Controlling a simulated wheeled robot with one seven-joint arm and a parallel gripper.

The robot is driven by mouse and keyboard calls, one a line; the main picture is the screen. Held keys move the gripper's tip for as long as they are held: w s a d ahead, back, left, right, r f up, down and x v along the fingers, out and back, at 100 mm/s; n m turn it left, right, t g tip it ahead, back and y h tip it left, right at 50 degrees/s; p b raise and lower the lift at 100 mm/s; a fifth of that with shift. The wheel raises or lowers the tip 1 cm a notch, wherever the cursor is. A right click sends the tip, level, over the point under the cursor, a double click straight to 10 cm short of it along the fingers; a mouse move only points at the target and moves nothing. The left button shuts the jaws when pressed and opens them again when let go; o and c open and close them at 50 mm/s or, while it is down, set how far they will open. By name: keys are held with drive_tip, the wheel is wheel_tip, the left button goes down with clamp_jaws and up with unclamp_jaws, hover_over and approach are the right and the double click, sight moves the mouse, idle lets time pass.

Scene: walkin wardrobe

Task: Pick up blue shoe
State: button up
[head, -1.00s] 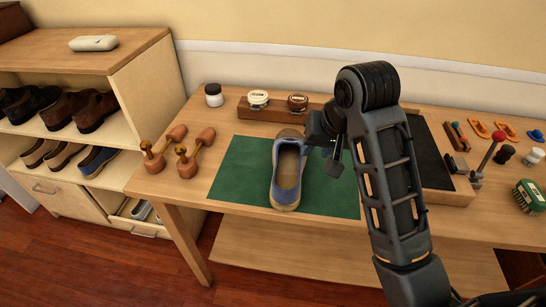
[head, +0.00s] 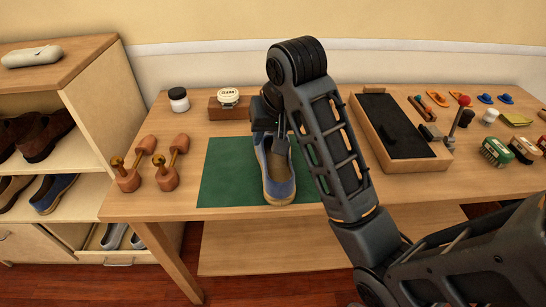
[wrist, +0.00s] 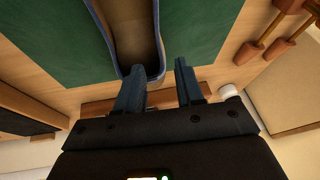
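My gripper (head: 282,146) is at the far end of the shoe, and my arm hides part of that end. In the wrist view, the shoe's opening (wrist: 128,25) and blue rim show close to the fingers. My gripper (wrist: 159,67) is open there, with a gap between the fingers and part of the rim near that gap. Whether a finger touches the shoe is unclear. Another blue shoe (head: 52,192) sits on the shelf at left.
Wooden shoe trees (head: 150,165) stand left of the mat. A black-lined tray (head: 400,130) is to the right, with brushes (head: 497,152) beyond. The shoe shelf (head: 110,110) stands at left.

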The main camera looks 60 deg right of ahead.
sight(263, 145)
drive_tip(key=b+x, duration=0.1)
drive_tip(key=x, duration=0.4)
drive_tip(key=shift+w+r+b, duration=0.1)
drive_tip(key=shift+b, duration=0.25)
drive_tip(key=shift+c, duration=0.2)
clamp_jaws()
idle(0.8)
